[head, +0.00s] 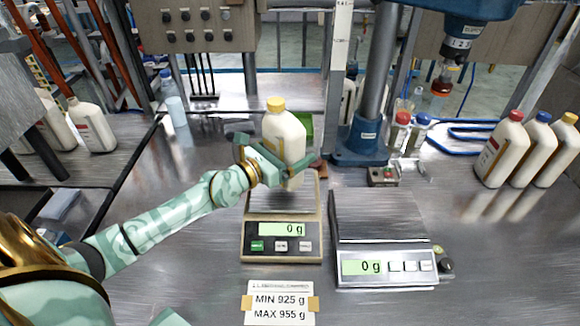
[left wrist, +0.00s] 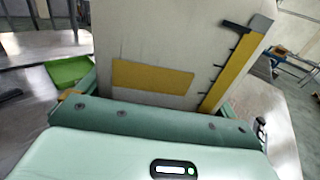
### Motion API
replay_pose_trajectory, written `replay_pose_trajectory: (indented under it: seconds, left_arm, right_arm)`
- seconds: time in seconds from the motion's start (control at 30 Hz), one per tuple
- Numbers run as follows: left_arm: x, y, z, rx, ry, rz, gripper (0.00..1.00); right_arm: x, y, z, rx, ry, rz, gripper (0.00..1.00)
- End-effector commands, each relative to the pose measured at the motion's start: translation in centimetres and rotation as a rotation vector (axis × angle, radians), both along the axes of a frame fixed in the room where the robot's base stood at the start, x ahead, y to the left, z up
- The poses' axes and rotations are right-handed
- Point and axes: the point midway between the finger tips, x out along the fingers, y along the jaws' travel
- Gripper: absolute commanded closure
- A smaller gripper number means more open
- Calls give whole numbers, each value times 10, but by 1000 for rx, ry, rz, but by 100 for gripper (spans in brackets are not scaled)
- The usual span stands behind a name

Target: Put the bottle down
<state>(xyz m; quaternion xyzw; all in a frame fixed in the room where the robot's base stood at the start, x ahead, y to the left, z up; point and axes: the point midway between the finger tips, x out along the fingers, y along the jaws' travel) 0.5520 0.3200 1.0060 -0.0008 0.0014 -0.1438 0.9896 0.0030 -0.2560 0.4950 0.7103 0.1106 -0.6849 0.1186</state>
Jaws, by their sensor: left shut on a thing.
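A cream bottle with a yellow cap (head: 283,130) is upright, a little tilted, in my left gripper (head: 279,152). The gripper is shut around its lower body. The bottle is over the rear of the left scale (head: 255,204), whose display reads 0 g. Whether its base touches the plate cannot be told. In the left wrist view the bottle (left wrist: 150,40) fills the space beyond the green gripper body, showing yellow patches on its side. My right gripper is not in view.
A second scale (head: 378,222) reading 0 g stands to the right. A paper sign (head: 279,304) lies in front. A blue press stand (head: 360,142) is behind, and several capped bottles (head: 502,150) stand at right. A green tray (head: 304,122) sits behind the bottle.

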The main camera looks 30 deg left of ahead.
Motion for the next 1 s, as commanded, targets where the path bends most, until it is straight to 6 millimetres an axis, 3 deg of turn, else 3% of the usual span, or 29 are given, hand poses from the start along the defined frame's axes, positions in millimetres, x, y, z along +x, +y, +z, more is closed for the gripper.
replay_pose_trajectory:
  seconds: [0.1, 0.27, 0.67, 0.7, 0.73, 1.0]
  left_arm:
    - [7, 8, -15, 5, -2, 2, 55]
    - [6, 6, -35, 2, -4, 1, 55]
    - [6, 5, -38, 0, -6, 0, 55]
    - [5, 5, -41, 0, -1, 0, 4]
    - [5, 5, -40, 1, -1, 0, 0]
    - [5, 5, -36, 0, -2, 0, 0]
  right_arm:
    - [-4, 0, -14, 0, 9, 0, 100]
    - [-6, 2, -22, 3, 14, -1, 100]
    - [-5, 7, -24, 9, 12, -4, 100]
    - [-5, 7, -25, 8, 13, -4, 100]
    - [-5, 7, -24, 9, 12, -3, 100]
    - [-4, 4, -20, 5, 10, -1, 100]
